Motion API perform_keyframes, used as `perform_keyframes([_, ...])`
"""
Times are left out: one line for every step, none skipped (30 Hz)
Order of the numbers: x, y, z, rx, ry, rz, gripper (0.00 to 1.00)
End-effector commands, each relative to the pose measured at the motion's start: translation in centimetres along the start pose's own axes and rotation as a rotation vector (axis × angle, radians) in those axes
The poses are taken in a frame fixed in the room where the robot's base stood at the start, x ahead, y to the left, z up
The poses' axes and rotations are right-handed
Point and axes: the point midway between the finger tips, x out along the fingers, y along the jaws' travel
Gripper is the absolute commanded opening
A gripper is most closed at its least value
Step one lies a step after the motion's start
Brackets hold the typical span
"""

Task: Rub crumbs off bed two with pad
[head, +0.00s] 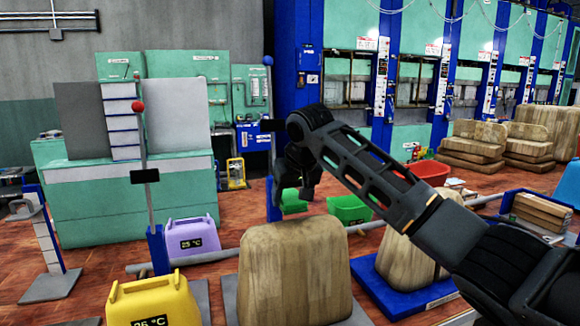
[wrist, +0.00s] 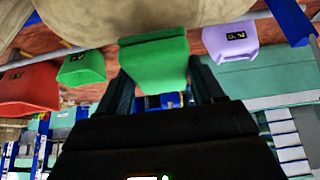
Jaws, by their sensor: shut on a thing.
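My gripper (head: 294,188) hangs fingers-down in the middle of the head view. It is shut on a green block that looks like the pad (head: 291,203), held in the air behind a big tan block. In the wrist view the pad (wrist: 155,62) sits between the two dark fingers (wrist: 163,92), with a dark strip along its far edge. I cannot tell which surface is bed two; no readable mark names it. No crumbs can be made out.
Big tan blocks (head: 294,272) stand in front, one on a blue base (head: 372,285). A yellow container (head: 152,300), a purple one (head: 190,238), a green bin (head: 350,209) and a red tub (head: 428,173) stand around. Blue presses line the back. Thin posts rise at left.

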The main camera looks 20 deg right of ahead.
Motion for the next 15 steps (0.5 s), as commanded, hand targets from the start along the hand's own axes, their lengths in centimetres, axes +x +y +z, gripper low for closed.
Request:
perform_keyframes([-0.5,0.0,-0.3,0.000,-0.004,0.000,0.38])
perform_keyframes([-0.7,0.0,-0.5,0.000,-0.005,0.000,0.38])
perform_keyframes([-1.0,0.0,-0.7,0.001,-0.005,-0.001,0.38])
perform_keyframes([-1.2,0.1,-0.8,0.001,-0.005,-0.001,0.38])
perform_keyframes([-1.5,0.1,-1.0,0.001,-0.005,-0.001,0.38])
perform_keyframes([-1.8,0.1,-1.2,0.001,-0.005,-0.001,0.38])
perform_keyframes([-2.0,0.1,-1.4,0.001,-0.005,-0.001,0.38])
perform_keyframes([-2.2,0.1,-1.6,0.001,-0.005,-0.001,0.38])
perform_keyframes([-2.5,0.1,-1.8,0.000,-0.005,-0.001,0.38])
perform_keyframes([-2.7,0.1,-1.9,0.000,-0.005,-0.001,0.38])
perform_keyframes([-2.6,0.2,-2.0,0.000,-0.004,-0.001,0.38])
perform_keyframes([-2.9,0.2,-2.2,0.000,-0.003,-0.001,0.38])
perform_keyframes([-3.1,0.3,-2.4,0.000,-0.002,-0.001,0.38])
perform_keyframes([-3.4,0.3,-2.5,0.000,-0.002,-0.001,0.38])
perform_keyframes([-3.6,0.4,-2.7,0.000,-0.002,0.000,0.38])
